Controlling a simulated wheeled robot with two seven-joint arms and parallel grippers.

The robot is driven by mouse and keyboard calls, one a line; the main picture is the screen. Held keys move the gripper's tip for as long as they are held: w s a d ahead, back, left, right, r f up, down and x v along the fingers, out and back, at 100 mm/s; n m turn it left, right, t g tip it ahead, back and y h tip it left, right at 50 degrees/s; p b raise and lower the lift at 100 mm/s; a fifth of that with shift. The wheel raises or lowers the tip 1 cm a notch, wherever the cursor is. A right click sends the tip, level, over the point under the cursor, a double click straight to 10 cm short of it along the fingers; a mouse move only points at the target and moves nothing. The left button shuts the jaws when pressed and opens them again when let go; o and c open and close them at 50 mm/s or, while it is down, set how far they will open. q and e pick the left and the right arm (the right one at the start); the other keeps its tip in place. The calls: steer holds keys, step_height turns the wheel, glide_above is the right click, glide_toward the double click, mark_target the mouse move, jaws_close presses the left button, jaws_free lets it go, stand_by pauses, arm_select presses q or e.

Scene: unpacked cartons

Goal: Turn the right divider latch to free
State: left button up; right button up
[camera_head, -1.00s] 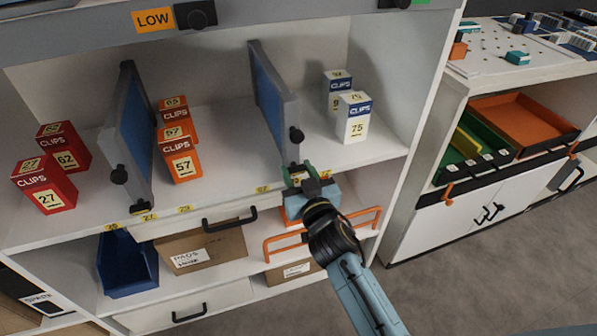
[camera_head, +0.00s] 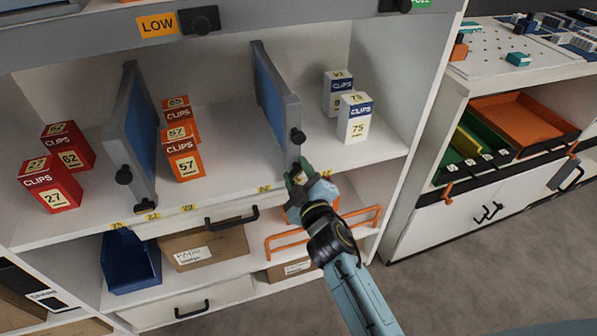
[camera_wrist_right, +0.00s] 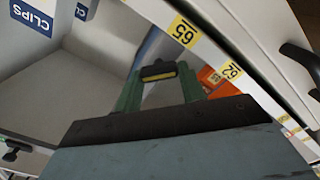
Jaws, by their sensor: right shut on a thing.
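The right divider (camera_head: 268,95) is a blue panel in a grey frame, standing on the upper shelf. My left gripper is out of view.
The left divider (camera_head: 132,140) stands between red boxes (camera_head: 52,184) and orange boxes (camera_head: 184,152). White-blue boxes (camera_head: 354,117) stand right of the right divider. Below the shelf edge are a black drawer handle (camera_head: 232,217) and an orange rail (camera_head: 290,243) near my right wrist.

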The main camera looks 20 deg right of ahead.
steer(key=shift+n, duration=1)
steer(key=shift+f+n, duration=0.1)
steer(key=shift+n, duration=0.8)
steer(key=n, duration=0.3)
steer(key=shift+a+f, duration=0.1)
steer(key=shift+n, duration=0.7)
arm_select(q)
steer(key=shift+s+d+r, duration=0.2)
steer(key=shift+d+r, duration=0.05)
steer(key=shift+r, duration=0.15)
arm_select(e)
steer(key=shift+n, duration=0.3)
steer(key=o, duration=1)
steer(key=shift+f, duration=0.1)
